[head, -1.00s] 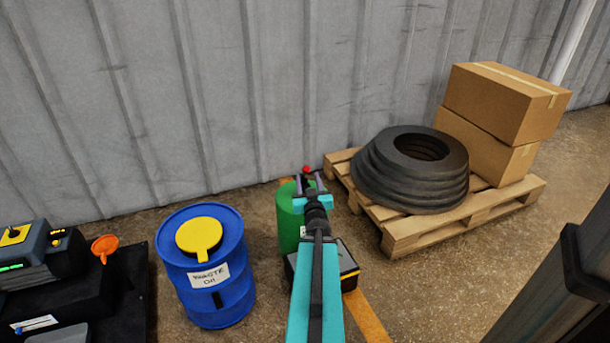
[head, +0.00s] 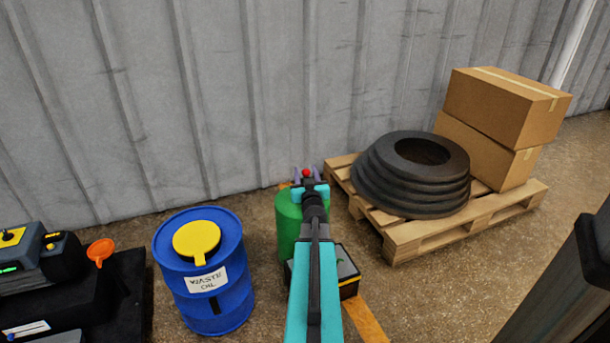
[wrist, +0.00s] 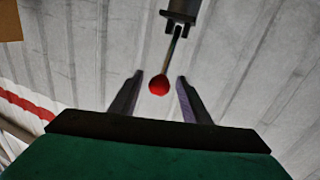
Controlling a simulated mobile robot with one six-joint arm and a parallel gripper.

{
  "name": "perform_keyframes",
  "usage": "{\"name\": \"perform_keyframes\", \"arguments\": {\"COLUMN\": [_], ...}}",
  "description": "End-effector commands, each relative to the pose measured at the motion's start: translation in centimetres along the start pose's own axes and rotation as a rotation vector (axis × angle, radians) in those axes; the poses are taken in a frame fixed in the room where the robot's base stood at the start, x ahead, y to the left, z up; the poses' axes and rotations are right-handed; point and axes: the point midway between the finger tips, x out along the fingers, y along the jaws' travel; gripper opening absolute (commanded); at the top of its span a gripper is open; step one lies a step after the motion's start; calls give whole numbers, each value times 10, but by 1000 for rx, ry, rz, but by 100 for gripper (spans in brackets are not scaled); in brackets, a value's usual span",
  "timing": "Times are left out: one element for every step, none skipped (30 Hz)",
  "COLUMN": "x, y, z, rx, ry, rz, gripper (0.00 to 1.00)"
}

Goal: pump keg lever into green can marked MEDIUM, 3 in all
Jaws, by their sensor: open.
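The lever's red ball knob (head: 306,172) shows at the far end of my arm in the head view. In the wrist view the red knob (wrist: 159,86) sits on a thin rod (wrist: 173,48) that runs up to a dark grey fitting (wrist: 181,10). My gripper (wrist: 160,78) is open, and the knob appears between its two fingers without visible contact. My gripper (head: 307,175) also shows in the head view. A green cylinder (head: 288,225) stands behind my arm, partly hidden; I cannot read a marking on it or tell whether it is the keg or the can.
A black box with yellow trim (head: 349,275) is right of the green cylinder. A blue waste oil drum (head: 217,290) with a yellow lid stands left. A pallet (head: 425,238) with black rings (head: 410,178) and cartons (head: 505,105) is right. A ribbed wall (head: 250,90) closes the back.

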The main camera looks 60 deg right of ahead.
Motion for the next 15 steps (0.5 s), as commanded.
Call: {"name": "perform_keyframes", "arguments": {"x": [0,0,0,0,0,0,0,0,0,0,0,0,0,0,0], "y": [0,0,0,0,0,0,0,0,0,0,0,0,0,0,-1], "z": [0,0,0,0,0,0,0,0,0,0,0,0,0,0,0], "rx": [0,0,0,0,0,0,0,0,0,0,0,0,0,0,0], "ry": [0,0,0,0,0,0,0,0,0,0,0,0,0,0,0], "rz": [0,0,0,0,0,0,0,0,0,0,0,0,0,-1,-1], "gripper": [43,43,43,43,43,43,43,39,33,28,23,16,11,6,0]}}
